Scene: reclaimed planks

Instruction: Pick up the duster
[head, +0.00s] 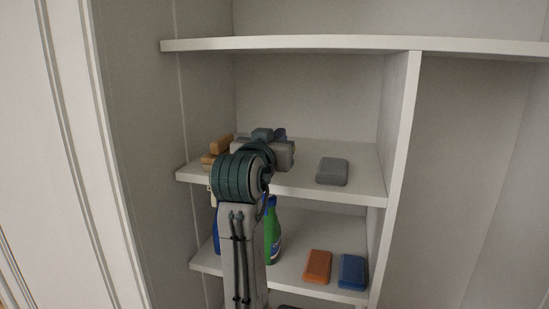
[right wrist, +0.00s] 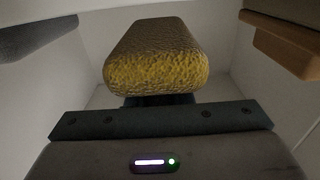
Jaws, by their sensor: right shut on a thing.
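My right gripper (head: 269,135) is over the middle shelf in the head view, with its arm reaching up from below. In the right wrist view it is shut on a rounded block with a rough yellow-brown face, which looks like the duster (right wrist: 155,65). The duster is hidden behind my arm and gripper in the head view. I cannot tell whether it is clear of the shelf. My left gripper is not in view.
On the middle shelf (head: 300,187), wooden-coloured pieces (head: 221,144) lie left of my gripper and a grey block (head: 332,171) lies right. The lower shelf holds a green bottle (head: 272,236), an orange block (head: 317,266) and a blue block (head: 352,271). The upper shelf (head: 300,43) hangs above.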

